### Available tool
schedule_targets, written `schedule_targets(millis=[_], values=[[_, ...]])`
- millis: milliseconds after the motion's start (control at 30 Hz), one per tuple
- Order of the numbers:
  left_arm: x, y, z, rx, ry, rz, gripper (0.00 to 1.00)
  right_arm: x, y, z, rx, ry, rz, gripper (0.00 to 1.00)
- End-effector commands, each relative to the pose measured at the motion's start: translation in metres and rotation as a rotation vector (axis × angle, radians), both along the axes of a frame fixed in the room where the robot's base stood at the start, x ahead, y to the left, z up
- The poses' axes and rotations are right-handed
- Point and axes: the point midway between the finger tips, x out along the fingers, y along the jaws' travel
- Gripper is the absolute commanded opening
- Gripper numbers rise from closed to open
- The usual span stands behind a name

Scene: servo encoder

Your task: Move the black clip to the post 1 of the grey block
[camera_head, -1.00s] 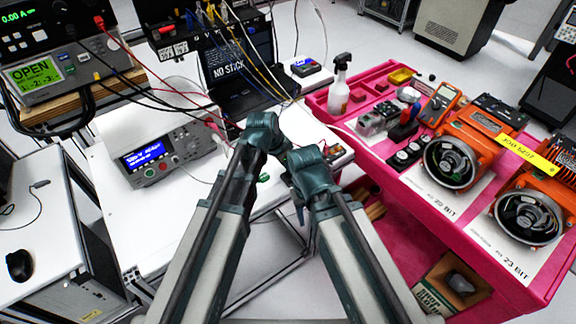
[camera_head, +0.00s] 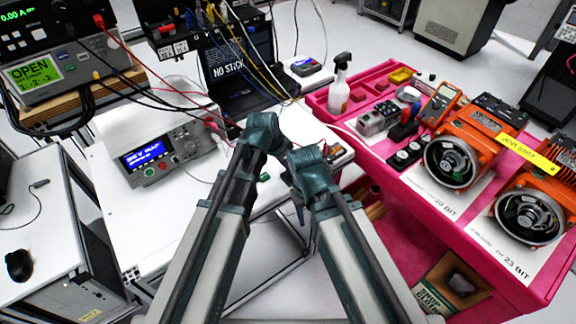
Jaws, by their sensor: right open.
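A small grey block (camera_head: 371,122) sits on the pink cart top; its separate posts are too small to tell apart. Small black and red parts (camera_head: 404,129) stand just right of it. I cannot tell which dark piece is the black clip. My two arms rise from the bottom edge to teal joints over the white table. My right gripper (camera_head: 299,209) is a small dark shape below its joint, left of the cart and well apart from the grey block. It is open, and I see nothing held in it. My left gripper is hidden behind its arm.
The pink cart (camera_head: 400,194) carries a spray bottle (camera_head: 340,86), an orange multimeter (camera_head: 440,104) and two orange motors (camera_head: 456,157). A bench instrument (camera_head: 158,152) and a laptop (camera_head: 238,72) stand at left, with loose cables hanging over the white table (camera_head: 125,220).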

Motion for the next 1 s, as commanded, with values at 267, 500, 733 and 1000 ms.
schedule_targets(millis=[267,500,733,1000], values=[[0.0,0.0,-0.001,0.0,0.0,0.0,0.36,0.0,0.0,-0.001,0.0,0.0,0.0,0.5],[0.0,0.0,-0.001,0.0,0.0,0.0,0.53,0.0,0.0,-0.001,0.0,0.0,0.0,0.5],[0.0,0.0,-0.001,0.0,0.0,0.0,0.53,0.0,0.0,-0.001,0.0,0.0,0.0,0.5],[0.0,0.0,0.009,0.0,0.0,0.0,0.53,0.0,0.0,0.009,0.0,0.0,0.0,0.5]])
